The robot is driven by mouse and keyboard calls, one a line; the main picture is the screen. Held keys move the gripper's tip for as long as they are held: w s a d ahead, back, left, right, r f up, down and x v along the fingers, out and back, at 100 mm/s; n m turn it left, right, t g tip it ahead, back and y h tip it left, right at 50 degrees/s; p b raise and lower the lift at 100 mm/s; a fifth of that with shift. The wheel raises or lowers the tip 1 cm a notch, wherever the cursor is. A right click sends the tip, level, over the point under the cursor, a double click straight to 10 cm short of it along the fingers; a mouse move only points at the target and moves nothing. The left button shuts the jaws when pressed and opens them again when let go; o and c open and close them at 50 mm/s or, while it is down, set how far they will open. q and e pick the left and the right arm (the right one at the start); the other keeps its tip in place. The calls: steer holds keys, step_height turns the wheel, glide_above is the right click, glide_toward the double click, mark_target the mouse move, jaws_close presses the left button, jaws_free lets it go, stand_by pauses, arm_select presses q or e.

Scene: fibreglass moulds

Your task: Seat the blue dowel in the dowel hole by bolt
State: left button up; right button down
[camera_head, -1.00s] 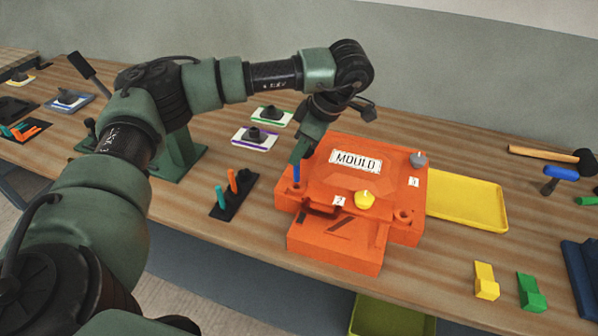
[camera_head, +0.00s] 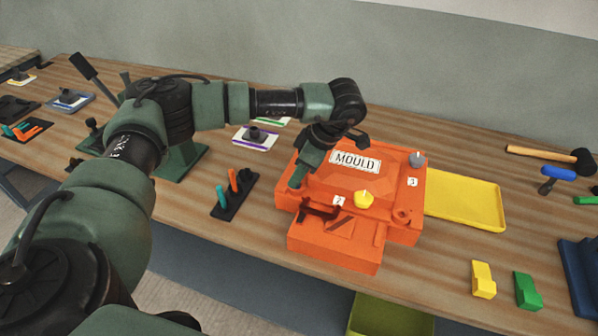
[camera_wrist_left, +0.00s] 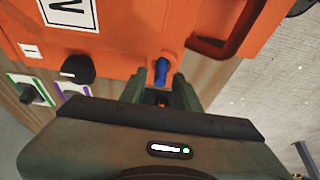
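The orange mould (camera_head: 350,185) sits mid-bench with a white MOULD label. My left gripper (camera_head: 297,183) is low over the mould's left corner. In the head view the gripper hides the dowel. A yellow knob (camera_head: 364,200) is on the mould's front and a grey knob (camera_head: 417,160) on its back right corner. My right gripper is not in view.
A black rack (camera_head: 234,197) with a teal and an orange peg stands left of the mould. A yellow tray (camera_head: 480,205) lies to the right. Yellow (camera_head: 483,280) and green (camera_head: 527,291) blocks stand at the front right. A purple-edged card (camera_head: 240,143) with a black part lies behind.

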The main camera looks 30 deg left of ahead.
arm_select(q)
steer(key=shift+r, duration=0.15)
steer(key=b+v, duration=0.2)
steer(key=v, duration=1)
steer(key=shift+s, duration=0.1)
